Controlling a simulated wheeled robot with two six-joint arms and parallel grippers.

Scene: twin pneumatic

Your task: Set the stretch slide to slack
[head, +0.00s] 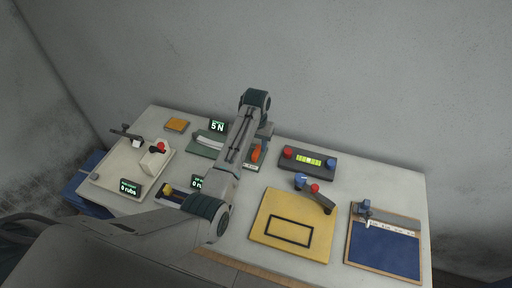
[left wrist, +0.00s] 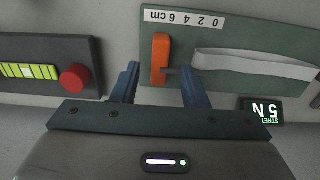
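The stretch slide is an orange block (left wrist: 160,52) on a green board (left wrist: 235,42), under a white scale strip marked 0 2 4 6 cm (left wrist: 172,17). A pale band (left wrist: 250,63) runs across the board on the slide's right. In the head view the orange slide (head: 256,154) shows beside my wrist. A display (head: 217,126) reads 5 N. My left gripper (left wrist: 158,72) is open, its blue fingers on either side of the slide's near part with gaps visible. In the head view my forearm hides part of the board. My right gripper is not in view.
A dark box (head: 308,162) with a red and a blue button stands right of the board. A yellow board (head: 265,243) and a blue panel (head: 385,255) lie farther right. A pale device (head: 152,160) and an orange pad (head: 176,124) lie on the left.

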